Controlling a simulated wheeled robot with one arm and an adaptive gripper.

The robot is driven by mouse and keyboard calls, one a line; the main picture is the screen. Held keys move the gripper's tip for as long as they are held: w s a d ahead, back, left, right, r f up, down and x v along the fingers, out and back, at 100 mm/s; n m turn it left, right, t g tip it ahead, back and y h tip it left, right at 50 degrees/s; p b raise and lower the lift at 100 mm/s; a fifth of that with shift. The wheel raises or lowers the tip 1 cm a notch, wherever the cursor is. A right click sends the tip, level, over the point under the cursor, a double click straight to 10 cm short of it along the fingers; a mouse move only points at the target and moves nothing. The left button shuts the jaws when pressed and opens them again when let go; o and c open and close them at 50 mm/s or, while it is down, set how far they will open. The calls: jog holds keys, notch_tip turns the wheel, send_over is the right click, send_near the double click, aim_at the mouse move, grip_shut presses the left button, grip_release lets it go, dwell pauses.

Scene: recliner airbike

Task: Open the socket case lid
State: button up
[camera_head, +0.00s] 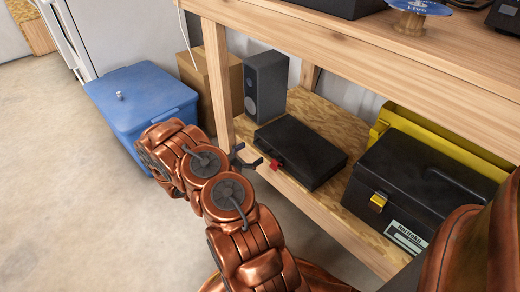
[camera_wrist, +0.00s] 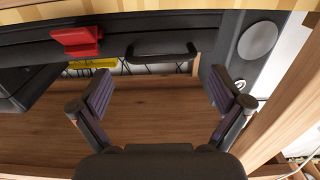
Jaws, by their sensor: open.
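The socket case (camera_head: 302,150) is a flat black box on the lower shelf of the wooden bench, and its lid looks closed. A red latch (camera_head: 276,164) is on its front edge. In the wrist view the case front (camera_wrist: 135,22) spans the top, with the red latch (camera_wrist: 76,40) at left and a black handle (camera_wrist: 162,50) near the middle. My gripper (camera_head: 245,156) is just in front of the case, left of the latch. In the wrist view my gripper (camera_wrist: 163,95) is open and empty, its fingers apart below the handle and not visibly touching the case.
A grey speaker (camera_head: 265,84) stands behind the case. A black toolbox (camera_head: 415,185) with a yellow latch is to its right. The bench top (camera_head: 350,45) overhangs the shelf, and a wooden leg (camera_head: 217,80) stands at left. A blue bin (camera_head: 140,100) is on the floor.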

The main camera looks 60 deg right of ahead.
aim_at(260, 148)
jog(key=shift+b+x, duration=0.6)
jog(key=shift+x, duration=1.6)
jog(key=shift+c, duration=0.4)
jog(key=c, duration=1.2)
jog(key=shift+d, duration=0.15)
jog(key=shift+c, duration=0.4)
jog(key=shift+r, duration=0.15)
